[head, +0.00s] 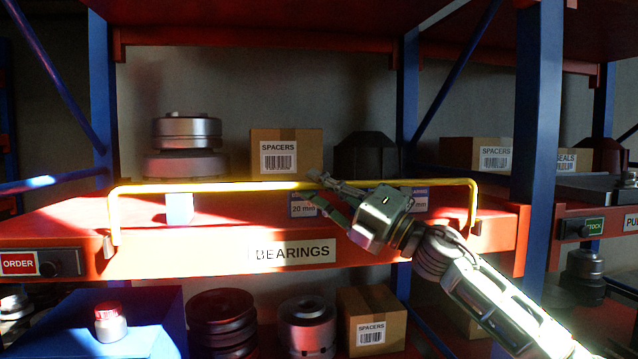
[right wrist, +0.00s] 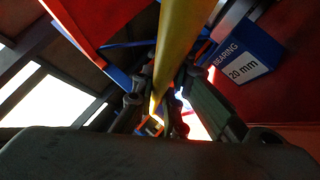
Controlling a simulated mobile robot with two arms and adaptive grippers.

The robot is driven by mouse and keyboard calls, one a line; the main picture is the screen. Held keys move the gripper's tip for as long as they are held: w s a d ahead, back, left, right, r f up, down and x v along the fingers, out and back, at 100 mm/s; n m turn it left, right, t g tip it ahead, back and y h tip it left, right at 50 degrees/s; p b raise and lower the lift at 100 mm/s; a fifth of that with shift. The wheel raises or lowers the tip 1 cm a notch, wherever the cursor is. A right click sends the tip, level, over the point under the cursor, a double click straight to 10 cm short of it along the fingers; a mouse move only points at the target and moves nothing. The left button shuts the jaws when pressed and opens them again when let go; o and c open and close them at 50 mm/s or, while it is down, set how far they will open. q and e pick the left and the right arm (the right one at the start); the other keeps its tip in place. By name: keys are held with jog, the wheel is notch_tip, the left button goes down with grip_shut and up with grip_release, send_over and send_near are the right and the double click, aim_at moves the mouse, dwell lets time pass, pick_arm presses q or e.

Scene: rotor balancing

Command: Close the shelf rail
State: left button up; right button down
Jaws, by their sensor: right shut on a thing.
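The yellow shelf rail (head: 215,187) is a long bar with bent ends, standing upright along the front of the red shelf labelled BEARINGS (head: 130,240). Its ends reach down to small brackets at the left and right of the shelf front. My right gripper (head: 318,186) is shut on the rail's top bar, right of its middle. In the right wrist view the yellow rail (right wrist: 180,55) runs between the two fingers. My left gripper is in neither view.
Behind the rail stand blue-and-white bearing boxes (head: 180,208), a SPACERS carton (head: 287,150) and stacked metal discs (head: 187,133). A blue upright post (head: 537,120) stands right of the shelf. Below left, a red-topped button (head: 110,320) sits on a blue surface.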

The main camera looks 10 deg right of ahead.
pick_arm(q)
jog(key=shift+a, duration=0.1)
pick_arm(e)
jog(key=shift+a+f, duration=0.15)
jog(key=shift+f, duration=0.1)
jog(key=c, duration=1.8)
grip_release()
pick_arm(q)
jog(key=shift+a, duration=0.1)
pick_arm(e)
jog(key=shift+o, duration=0.2)
jog(key=shift+r, duration=0.1)
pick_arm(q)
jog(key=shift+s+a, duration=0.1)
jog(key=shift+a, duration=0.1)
pick_arm(e)
jog(key=shift+s+d, duration=0.1)
jog(key=shift+d, duration=0.1)
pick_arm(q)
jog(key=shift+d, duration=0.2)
pick_arm(e)
jog(key=v, duration=1.1)
jog(key=shift+s+d, duration=0.2)
jog(key=shift+s, duration=0.05)
jog(key=shift+f, duration=0.2)
